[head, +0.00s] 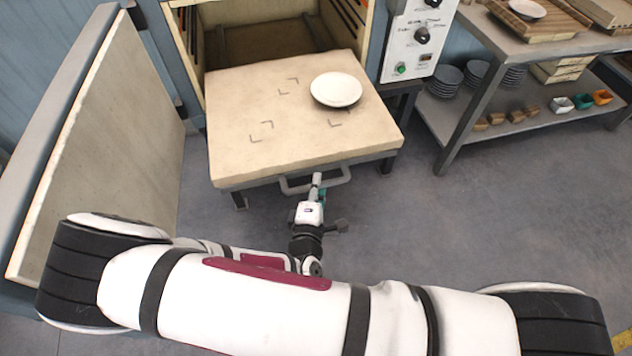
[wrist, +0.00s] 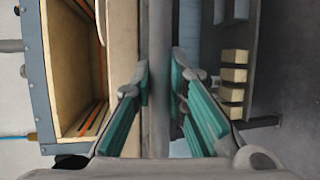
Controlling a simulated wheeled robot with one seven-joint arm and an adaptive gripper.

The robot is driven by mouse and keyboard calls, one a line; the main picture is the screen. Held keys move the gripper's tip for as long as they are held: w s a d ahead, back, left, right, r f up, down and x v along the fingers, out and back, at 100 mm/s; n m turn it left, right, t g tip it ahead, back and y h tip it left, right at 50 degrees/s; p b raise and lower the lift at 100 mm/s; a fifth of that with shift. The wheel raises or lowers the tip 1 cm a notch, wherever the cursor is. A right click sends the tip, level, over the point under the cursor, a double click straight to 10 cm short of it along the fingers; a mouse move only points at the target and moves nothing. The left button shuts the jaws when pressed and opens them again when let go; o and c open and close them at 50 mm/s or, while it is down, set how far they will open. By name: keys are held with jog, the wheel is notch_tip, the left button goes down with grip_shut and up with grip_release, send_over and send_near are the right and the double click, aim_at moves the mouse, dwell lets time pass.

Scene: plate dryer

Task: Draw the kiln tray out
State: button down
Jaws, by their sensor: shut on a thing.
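The kiln tray (head: 240,125) is a thick beige slab that stands well out of the kiln opening (head: 275,30) in the head view. A white plate (head: 336,90) lies on its right rear part, near printed corner marks. A grey bar handle (head: 332,179) runs along the tray's front edge. My gripper (head: 318,184) is at this handle. In the wrist view the green finger pads (wrist: 165,105) stand on either side of the grey handle bar (wrist: 158,60), shut on it. The exact contact is partly hidden.
The kiln door (head: 110,140) stands open at the left. A control panel (head: 412,40) is right of the opening. A metal shelf table (head: 520,60) with stacked plates and small blocks stands at the right. The floor (head: 430,230) in front of the tray's right side is clear.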

jog(key=c, duration=1.6)
grip_release()
jog(key=shift+o, duration=0.2)
